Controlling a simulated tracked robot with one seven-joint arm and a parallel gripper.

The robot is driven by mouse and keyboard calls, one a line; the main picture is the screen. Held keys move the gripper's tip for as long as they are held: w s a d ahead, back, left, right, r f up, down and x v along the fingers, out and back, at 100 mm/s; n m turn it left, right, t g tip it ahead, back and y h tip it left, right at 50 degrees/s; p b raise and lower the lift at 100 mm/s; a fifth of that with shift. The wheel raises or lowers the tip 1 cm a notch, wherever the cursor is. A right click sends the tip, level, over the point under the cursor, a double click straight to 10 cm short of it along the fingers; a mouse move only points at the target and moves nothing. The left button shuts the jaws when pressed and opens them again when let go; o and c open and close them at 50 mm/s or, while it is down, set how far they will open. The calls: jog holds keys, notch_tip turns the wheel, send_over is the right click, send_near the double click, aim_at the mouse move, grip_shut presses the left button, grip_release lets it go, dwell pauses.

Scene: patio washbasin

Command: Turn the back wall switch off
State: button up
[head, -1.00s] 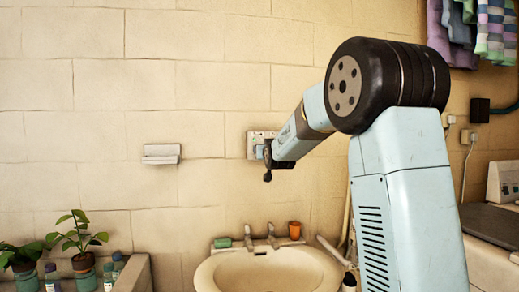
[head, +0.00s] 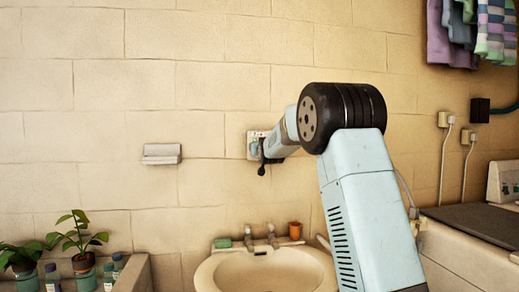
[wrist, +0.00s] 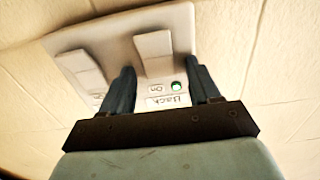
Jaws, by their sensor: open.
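A pale switch plate (head: 252,138) is on the tiled wall above the basin, partly hidden by my arm. In the wrist view it shows upside down with two rockers. The back rocker (wrist: 155,48) has a "Back" label (wrist: 168,100), an "On" mark and a lit green light (wrist: 177,86). Another rocker (wrist: 80,70) is to its left. My gripper (wrist: 160,67) is open and empty, its two dark fingers on either side of the back rocker's label and light. Whether a fingertip touches the plate or rocker, I cannot tell.
A washbasin (head: 262,275) with taps and an orange cup (head: 295,230) is below. A soap dish (head: 162,153) is on the wall to the left. Potted plants (head: 82,240) stand at lower left. Cloths (head: 465,35) hang at upper right.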

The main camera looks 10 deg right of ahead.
jog(key=shift+c, duration=0.4)
jog(key=c, duration=1)
jog(key=shift+o, duration=0.2)
jog(key=shift+s+f+t, duration=0.15)
jog(key=shift+f+t, duration=0.15)
jog(key=shift+t, duration=0.8)
jog(key=shift+s+f+t, duration=0.15)
jog(key=shift+f+t, duration=0.15)
jog(key=shift+t, duration=0.8)
jog(key=o, duration=1)
jog(key=shift+o, duration=0.2)
jog(key=shift+s, duration=0.1)
